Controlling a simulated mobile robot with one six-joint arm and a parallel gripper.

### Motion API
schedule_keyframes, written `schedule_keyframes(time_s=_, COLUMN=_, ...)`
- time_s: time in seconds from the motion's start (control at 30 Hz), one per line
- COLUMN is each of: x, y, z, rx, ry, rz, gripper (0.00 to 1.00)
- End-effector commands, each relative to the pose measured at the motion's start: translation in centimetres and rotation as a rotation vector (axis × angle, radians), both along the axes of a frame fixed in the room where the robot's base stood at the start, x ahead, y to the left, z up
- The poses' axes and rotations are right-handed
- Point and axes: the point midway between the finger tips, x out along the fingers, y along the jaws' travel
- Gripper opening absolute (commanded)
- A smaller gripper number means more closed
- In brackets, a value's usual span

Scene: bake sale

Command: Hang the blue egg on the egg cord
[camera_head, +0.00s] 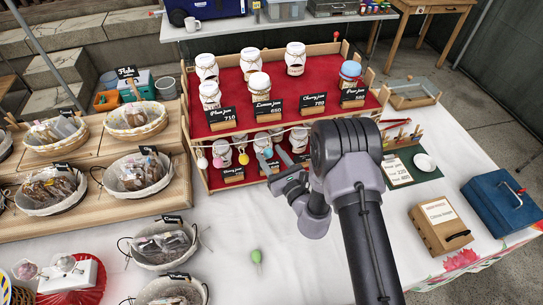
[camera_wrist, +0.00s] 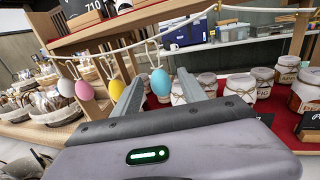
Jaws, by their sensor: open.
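The blue egg (camera_wrist: 160,82) hangs by a thin loop from the egg cord (camera_wrist: 205,26) in the wrist view, at the right end of the row of eggs. It also shows in the head view (camera_head: 268,153). A white egg (camera_wrist: 65,86), a pink egg (camera_wrist: 84,90) and a yellow egg (camera_wrist: 117,88) hang to its left. My gripper (camera_wrist: 159,77) is open, with a finger to each side of the blue egg in the picture, and a gap shows between egg and fingers. The head view also shows my gripper (camera_head: 275,161) in front of the cord.
A green egg (camera_head: 256,256) lies on the white tablecloth. The jam shelf (camera_head: 240,115) with several jars stands behind the cord. Baskets (camera_head: 140,120) of baked goods stand at left. A wooden box (camera_head: 440,226) and blue case (camera_head: 500,203) are at right. The front middle tablecloth is mostly clear.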

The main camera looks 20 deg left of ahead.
Motion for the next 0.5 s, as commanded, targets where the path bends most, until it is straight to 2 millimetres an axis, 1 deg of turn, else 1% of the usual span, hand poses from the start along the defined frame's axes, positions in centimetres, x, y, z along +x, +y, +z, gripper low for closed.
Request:
schedule_keyframes(time_s=0.07, x=-0.1, y=-0.1, z=0.0, rx=0.001, ry=0.001, rz=-0.001, gripper=0.5)
schedule_keyframes(time_s=0.17, x=-0.9, y=-1.0, z=0.0, rx=-0.001, ry=0.002, rz=-0.001, gripper=0.5)
schedule_keyframes(time_s=0.27, x=-2.7, y=-2.9, z=0.0, rx=-0.001, ry=0.005, rz=-0.003, gripper=0.5)
schedule_keyframes(time_s=0.5, x=-8.2, y=-8.7, z=-0.1, rx=0.001, ry=0.008, rz=-0.008, gripper=0.5)
